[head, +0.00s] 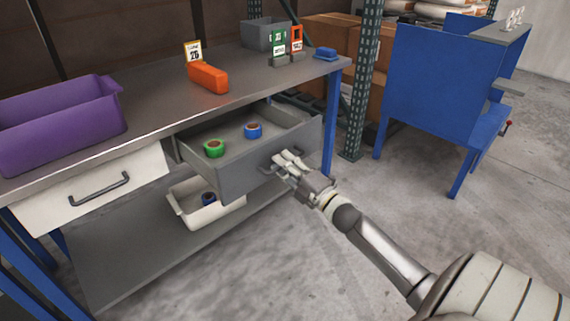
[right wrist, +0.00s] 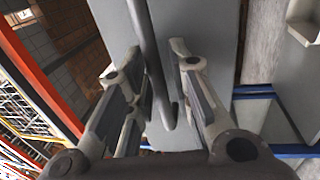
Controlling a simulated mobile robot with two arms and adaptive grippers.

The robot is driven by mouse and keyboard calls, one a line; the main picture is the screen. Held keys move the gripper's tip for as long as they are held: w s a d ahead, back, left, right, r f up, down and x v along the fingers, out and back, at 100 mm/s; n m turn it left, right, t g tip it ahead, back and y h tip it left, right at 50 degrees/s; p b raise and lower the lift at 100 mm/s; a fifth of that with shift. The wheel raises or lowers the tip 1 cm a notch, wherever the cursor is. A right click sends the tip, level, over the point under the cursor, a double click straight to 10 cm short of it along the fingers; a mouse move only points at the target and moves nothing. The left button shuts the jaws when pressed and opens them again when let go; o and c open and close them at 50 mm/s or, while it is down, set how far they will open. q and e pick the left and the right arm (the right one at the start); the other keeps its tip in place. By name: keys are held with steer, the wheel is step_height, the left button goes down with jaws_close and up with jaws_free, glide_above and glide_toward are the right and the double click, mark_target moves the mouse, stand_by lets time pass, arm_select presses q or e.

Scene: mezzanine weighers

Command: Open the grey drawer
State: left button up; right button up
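The grey drawer (head: 237,179) under the workbench stands pulled out, with its inside showing. A green tape roll (head: 214,148) and a blue tape roll (head: 253,130) lie in it. Its dark bar handle (head: 263,169) is on the front panel, partly hidden by my right gripper (head: 285,161). In the right wrist view, the handle (right wrist: 148,50) runs between the two fingers of my right gripper (right wrist: 155,52). The fingers are spread, with a gap visible between the handle and the right-hand finger. My left gripper is not in view.
A white drawer (head: 95,190) beside it is shut. A purple bin (head: 60,130), an orange bin (head: 208,78) and a grey bin (head: 264,36) stand on the workbench (head: 150,100). A white bin (head: 202,215) sits on the lower shelf. Floor to the right is clear before a blue cabinet (head: 440,75).

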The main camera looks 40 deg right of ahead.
steer(key=shift+o, duration=0.6)
steer(key=v, duration=1.2)
